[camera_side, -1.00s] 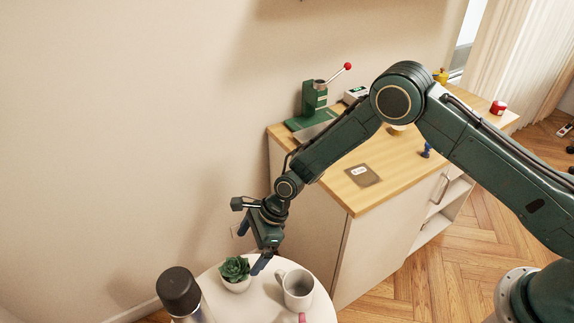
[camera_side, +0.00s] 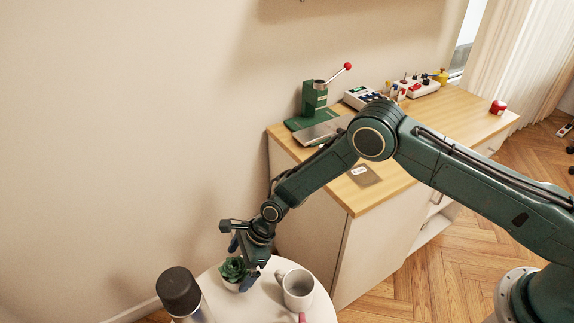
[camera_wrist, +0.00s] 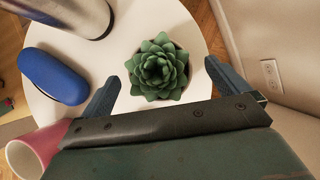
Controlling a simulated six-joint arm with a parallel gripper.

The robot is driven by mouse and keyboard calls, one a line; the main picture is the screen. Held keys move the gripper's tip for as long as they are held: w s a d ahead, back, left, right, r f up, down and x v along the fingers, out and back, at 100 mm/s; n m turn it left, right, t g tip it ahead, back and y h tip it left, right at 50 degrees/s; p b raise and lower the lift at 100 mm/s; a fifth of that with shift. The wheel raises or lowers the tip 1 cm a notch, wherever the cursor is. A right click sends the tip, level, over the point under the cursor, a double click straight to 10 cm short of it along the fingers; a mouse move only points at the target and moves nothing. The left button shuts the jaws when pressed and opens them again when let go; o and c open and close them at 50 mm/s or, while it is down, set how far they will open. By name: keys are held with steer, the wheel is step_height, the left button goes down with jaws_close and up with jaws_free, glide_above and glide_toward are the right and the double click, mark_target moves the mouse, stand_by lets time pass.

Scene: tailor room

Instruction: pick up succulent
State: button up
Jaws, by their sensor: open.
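The succulent (camera_side: 232,268) is a green rosette in a small white pot on the round white table. In the wrist view the succulent (camera_wrist: 158,68) lies just ahead of my gripper (camera_wrist: 164,84), roughly midway between the two blue fingertips. My gripper (camera_side: 241,264) is open and empty, pointing down close over the plant in the side view. One finger hangs in front of the pot's right side and partly hides it. I cannot tell whether a finger touches the pot.
On the white table (camera_side: 264,307), a grey mug (camera_side: 296,289) stands close right of my gripper. A dark-capped bottle (camera_side: 180,293) stands at the left. The wrist view shows a blue case (camera_wrist: 53,76) and a pink cup (camera_wrist: 36,150). A wooden-topped cabinet (camera_side: 428,130) stands behind.

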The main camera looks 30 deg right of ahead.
steer(key=shift+x, duration=1.4)
steer(key=c, duration=1.3)
